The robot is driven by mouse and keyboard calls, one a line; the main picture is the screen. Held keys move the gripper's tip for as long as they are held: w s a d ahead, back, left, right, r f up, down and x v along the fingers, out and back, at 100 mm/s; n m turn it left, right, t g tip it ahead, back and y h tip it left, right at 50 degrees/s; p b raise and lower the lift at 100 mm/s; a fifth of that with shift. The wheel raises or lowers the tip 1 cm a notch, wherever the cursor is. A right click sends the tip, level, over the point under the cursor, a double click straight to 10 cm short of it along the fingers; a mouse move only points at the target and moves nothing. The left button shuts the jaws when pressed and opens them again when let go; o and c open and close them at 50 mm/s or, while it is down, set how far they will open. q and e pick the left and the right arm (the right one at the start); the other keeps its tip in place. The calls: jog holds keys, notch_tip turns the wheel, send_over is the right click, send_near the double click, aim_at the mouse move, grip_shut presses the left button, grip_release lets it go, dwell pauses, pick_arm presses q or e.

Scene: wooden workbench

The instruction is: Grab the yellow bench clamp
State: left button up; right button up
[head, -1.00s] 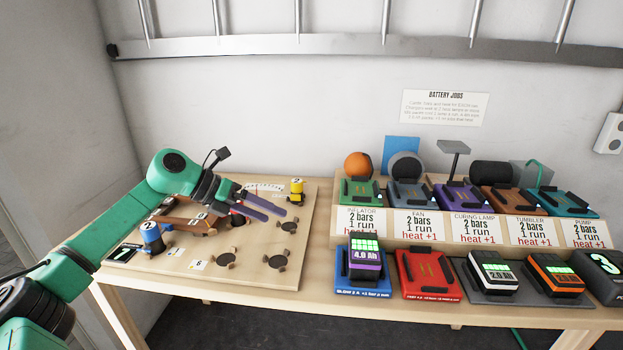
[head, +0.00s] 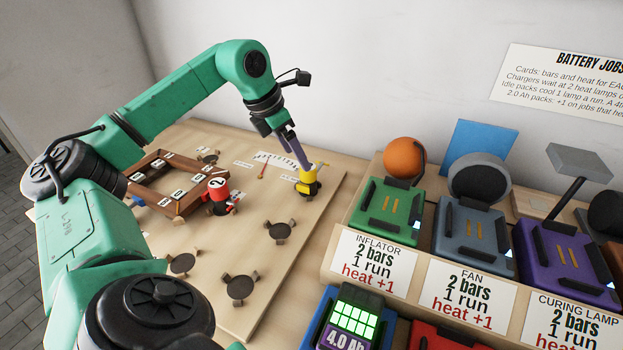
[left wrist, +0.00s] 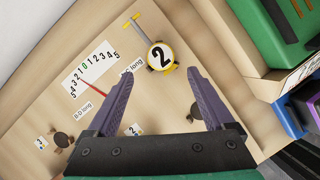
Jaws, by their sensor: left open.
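The yellow bench clamp (head: 308,182) stands upright on the wooden board near its far right edge, on a dark base. In the left wrist view the clamp (left wrist: 160,56) shows a round top marked 2 and a yellow bar handle; it lies ahead of the fingertips, between their lines. My left gripper (head: 303,166) is open and empty. In the head view its purple fingers point down at the clamp and partly overlap it; whether they touch it I cannot tell. My left gripper also shows in the left wrist view (left wrist: 160,82). My right gripper is not in view.
A red clamp (head: 218,190) marked 2 stands by a wooden frame (head: 150,190) left of the yellow clamp. Several dark round fixtures sit on the board (head: 215,265). The charger shelf (head: 325,260) with battery docks is close on the right.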

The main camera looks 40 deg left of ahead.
aim_at(308, 175)
pick_arm(q)
jog(key=x, duration=0.8)
jog(key=shift+w+d+f, duration=0.15)
jog(key=shift+w+f, duration=0.05)
jog(key=shift+f, duration=0.1)
jog(key=shift+r, duration=0.1)
grip_shut()
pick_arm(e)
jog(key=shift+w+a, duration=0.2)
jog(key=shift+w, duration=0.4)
